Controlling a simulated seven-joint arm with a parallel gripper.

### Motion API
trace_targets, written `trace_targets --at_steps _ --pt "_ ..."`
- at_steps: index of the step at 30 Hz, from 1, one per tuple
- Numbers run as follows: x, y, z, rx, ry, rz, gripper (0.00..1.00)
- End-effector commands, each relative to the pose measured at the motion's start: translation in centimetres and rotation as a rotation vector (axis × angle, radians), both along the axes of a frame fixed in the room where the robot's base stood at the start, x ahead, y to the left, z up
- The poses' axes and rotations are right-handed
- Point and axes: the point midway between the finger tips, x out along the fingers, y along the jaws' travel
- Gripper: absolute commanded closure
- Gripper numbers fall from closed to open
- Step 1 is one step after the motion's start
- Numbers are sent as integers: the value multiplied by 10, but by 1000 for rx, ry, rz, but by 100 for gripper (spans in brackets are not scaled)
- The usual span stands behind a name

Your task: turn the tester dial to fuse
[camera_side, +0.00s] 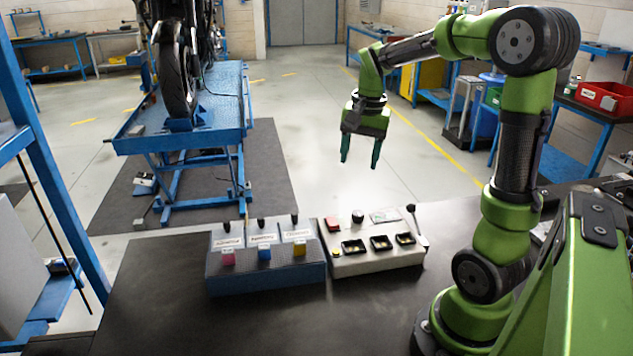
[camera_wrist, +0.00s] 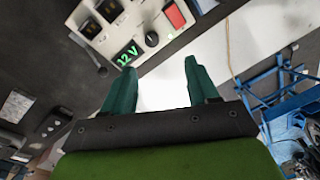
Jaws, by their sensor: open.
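The tester is a light box (camera_side: 375,264) on the dark bench. Its round black dial (camera_side: 358,216) sits on the top near the far edge, between a red block and a small display (camera_side: 385,215). In the wrist view the dial (camera_wrist: 152,39) shows a light pointer mark, and the display (camera_wrist: 126,54) reads 12 V in green. The dial's position labels are too small to read. My gripper (camera_side: 359,163) is open and empty, above and beyond the tester, fingers pointing down. In the wrist view its teal fingertips (camera_wrist: 160,75) are apart and do not touch the dial.
A lever (camera_side: 417,226) stands at the tester's right end. Several dark sockets line its front. A grey-blue box (camera_side: 266,262) with coloured blocks and labelled switches stands close to its left. The bench front is clear. A motorcycle on a blue lift (camera_side: 185,138) stands behind.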

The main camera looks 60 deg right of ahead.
Motion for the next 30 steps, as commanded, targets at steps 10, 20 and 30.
trace_targets --at_steps 10,20,30 --pt "-1 -21 1 25 89 -252 41" --pt "0 -20 -65 26 91 -245 41" --pt "1 -20 -133 27 88 -246 41"
